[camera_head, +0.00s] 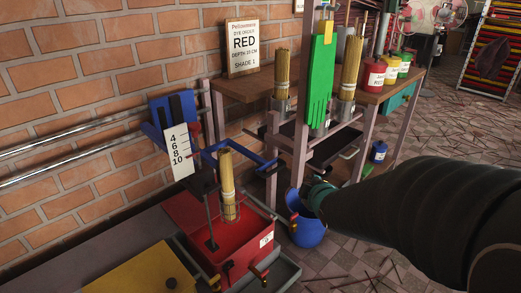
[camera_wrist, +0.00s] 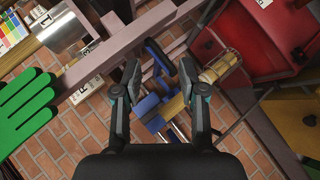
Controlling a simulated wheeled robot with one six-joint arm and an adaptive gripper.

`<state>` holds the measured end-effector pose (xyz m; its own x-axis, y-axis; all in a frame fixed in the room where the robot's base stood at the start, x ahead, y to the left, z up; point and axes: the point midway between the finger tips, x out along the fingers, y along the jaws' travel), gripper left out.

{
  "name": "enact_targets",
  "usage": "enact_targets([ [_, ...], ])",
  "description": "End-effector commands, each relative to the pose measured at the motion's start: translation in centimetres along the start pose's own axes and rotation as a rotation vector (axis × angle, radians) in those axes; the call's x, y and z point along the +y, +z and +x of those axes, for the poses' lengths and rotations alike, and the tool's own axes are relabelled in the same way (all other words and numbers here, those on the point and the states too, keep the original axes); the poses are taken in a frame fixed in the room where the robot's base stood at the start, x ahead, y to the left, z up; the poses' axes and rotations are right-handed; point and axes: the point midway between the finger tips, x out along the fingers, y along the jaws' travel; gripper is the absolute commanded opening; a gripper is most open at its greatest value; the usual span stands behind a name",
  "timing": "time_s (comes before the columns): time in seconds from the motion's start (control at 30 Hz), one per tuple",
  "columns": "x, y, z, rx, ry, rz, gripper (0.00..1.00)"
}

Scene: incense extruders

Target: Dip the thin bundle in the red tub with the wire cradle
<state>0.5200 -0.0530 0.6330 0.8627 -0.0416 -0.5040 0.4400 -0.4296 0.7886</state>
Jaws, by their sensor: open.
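The red tub (camera_head: 244,255) stands at the lower middle of the head view. It also shows at the upper right of the wrist view (camera_wrist: 268,45). A bundle of tan sticks (camera_head: 227,172) stands upright in the wire cradle (camera_head: 231,210) at the tub. It looks slimmer than the two bundles on the bench. The caged bundle (camera_wrist: 220,67) is right of my fingers in the wrist view. A blue lever bar (camera_head: 255,160) reaches out above the tub. My gripper (camera_wrist: 160,73) is open and empty, with blue parts (camera_wrist: 158,55) showing between its fingers.
A white depth scale (camera_head: 180,152) stands behind the tub. A sign (camera_head: 243,48) reads RED, depth partly unclear. Two bundles (camera_head: 281,73) (camera_head: 350,68) stand in holders on the bench, beside a green glove (camera_head: 320,80). A blue bucket (camera_head: 307,232) is on the floor near my arm.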

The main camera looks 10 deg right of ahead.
Motion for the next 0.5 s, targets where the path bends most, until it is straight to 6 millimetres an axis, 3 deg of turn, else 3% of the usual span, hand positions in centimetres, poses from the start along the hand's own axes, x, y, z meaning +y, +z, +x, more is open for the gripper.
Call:
enact_targets([
  [0.1, -0.5, -0.1, 3.1, 0.094, 0.061, -0.198, 0.41],
  [0.2, -1.0, -0.5, 4.7, 0.173, 0.127, -0.343, 0.41],
  [0.5, -2.2, -1.4, 6.3, 0.308, 0.279, -0.566, 0.41],
])
